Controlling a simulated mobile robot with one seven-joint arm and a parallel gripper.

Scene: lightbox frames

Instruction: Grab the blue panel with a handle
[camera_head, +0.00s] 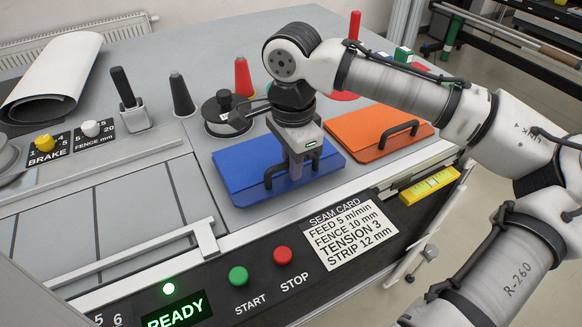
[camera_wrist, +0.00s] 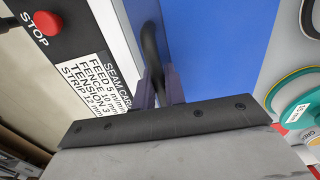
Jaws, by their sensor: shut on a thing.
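The blue panel (camera_head: 240,168) lies flat on the grey machine top in the head view, with a black handle (camera_head: 269,178) near its front edge. It also fills the upper middle of the wrist view (camera_wrist: 212,50). My gripper (camera_head: 296,172) points down over the panel's front part and is shut on the black handle, which also shows between the fingers in the wrist view (camera_wrist: 151,45). The fingertips are partly hidden by the gripper body in the wrist view. The panel appears to rest on the surface; I cannot tell whether it is lifted slightly.
An orange panel (camera_head: 362,130) with a black handle lies just right of the blue one. A black round tensioner (camera_head: 226,118) and cones stand behind. The front control strip has a green START button (camera_head: 238,276), a red STOP button (camera_head: 283,256) and a seam card (camera_head: 350,235).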

